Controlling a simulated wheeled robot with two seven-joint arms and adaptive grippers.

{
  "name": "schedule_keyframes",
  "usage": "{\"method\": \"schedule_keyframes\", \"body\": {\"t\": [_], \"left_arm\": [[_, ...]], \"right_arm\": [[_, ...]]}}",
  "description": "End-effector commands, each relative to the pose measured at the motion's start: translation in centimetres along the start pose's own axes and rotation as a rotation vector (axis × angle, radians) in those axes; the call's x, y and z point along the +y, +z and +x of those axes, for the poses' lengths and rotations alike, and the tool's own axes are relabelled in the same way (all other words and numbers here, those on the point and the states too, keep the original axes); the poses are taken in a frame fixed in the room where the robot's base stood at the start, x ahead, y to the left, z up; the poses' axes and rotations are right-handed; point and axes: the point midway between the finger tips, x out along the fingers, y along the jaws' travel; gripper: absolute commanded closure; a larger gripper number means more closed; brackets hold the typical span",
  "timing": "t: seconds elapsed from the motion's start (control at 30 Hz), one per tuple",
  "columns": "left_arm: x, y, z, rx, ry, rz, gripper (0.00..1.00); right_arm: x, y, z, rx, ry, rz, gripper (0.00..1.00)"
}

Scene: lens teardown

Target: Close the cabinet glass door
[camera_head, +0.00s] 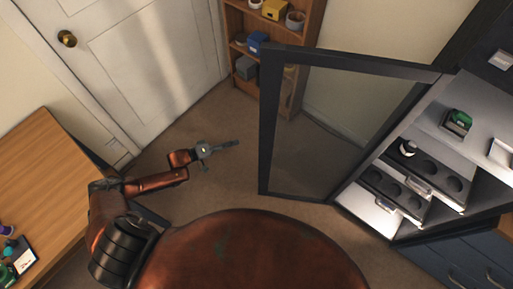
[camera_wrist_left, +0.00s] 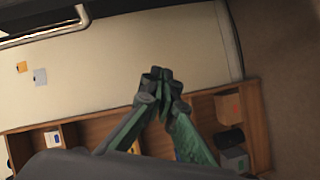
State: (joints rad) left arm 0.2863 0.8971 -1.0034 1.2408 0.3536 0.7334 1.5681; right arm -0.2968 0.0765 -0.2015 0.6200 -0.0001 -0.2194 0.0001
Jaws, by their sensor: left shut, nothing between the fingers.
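The cabinet's glass door (camera_head: 268,135) stands wide open in the head view, a dark frame around a clear pane, swung out to the left from the cabinet (camera_head: 425,215). My left gripper (camera_head: 234,143) is to the left of the door's free edge, apart from it by a small gap in the picture. Its fingers are shut and empty. The left wrist view shows the closed fingers (camera_wrist_left: 160,75) in front of a pale panel. The glass door cannot be made out for sure in that view. My right gripper is not in view.
A wooden shelf (camera_head: 233,20) with boxes stands behind the glass door. A white room door (camera_head: 150,60) is at the upper left, and a wooden desk (camera_head: 45,165) is at the left. Trays (camera_head: 390,187) extend from the open cabinet. Bare floor (camera_head: 215,180) lies around my gripper.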

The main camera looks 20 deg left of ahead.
Motion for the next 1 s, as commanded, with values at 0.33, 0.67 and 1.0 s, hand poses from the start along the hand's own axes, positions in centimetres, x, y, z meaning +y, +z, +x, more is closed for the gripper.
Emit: {"method": "schedule_keyframes", "body": {"t": [0.33,0.67,1.0], "left_arm": [[6.0,0.1,-1.3,-0.187,0.194,-0.388,1.0],[7.5,0.7,3.4,-0.19,0.203,-0.397,1.0],[8.9,2.7,7.2,-0.189,0.195,-0.4,1.0]], "right_arm": [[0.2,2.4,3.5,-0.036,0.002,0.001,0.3],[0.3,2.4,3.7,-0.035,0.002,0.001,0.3],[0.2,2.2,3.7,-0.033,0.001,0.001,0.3]]}}
